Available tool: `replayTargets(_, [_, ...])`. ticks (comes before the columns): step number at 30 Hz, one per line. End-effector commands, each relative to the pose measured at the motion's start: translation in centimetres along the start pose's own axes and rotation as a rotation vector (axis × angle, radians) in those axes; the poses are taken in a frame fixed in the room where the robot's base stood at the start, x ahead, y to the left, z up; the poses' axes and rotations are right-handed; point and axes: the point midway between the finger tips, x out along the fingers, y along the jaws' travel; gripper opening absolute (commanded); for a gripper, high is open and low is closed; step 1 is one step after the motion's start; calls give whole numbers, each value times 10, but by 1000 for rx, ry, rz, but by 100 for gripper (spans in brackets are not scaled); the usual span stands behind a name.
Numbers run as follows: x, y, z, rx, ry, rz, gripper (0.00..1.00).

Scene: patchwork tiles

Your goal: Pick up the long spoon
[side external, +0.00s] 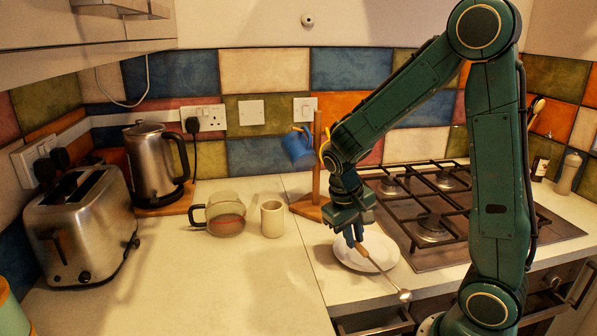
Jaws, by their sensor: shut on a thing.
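A long spoon (381,268) shows in the side external view, slanting down to the right from my gripper. Its round metal bowl end is at the lower right, near the counter's front edge. My gripper (355,239) points down above a white plate (348,262) and is shut on the spoon near the upper end of its handle. The spoon passes in front of the plate. I cannot tell whether it touches the plate.
A gas hob (437,232) with black grates lies behind and right of the plate. A mug stand (316,170) with a blue mug (299,148), a beige cup (272,219) and a glass jug (225,214) stand to the left. A kettle (152,165) and toaster (84,225) are further left.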

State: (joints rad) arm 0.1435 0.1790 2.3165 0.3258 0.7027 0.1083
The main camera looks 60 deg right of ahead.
Motion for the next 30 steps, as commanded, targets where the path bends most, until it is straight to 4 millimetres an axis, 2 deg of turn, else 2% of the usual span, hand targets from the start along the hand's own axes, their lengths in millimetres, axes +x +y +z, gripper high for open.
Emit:
replayTargets(8, [-46,12,-1,2,8,-3,0])
replayTargets(18, [-125,32,0,3,7,-6,0])
replayTargets(23, [-149,38,0,2,5,-4,0])
replayTargets(30, [-166,44,0,2,2,0,0])
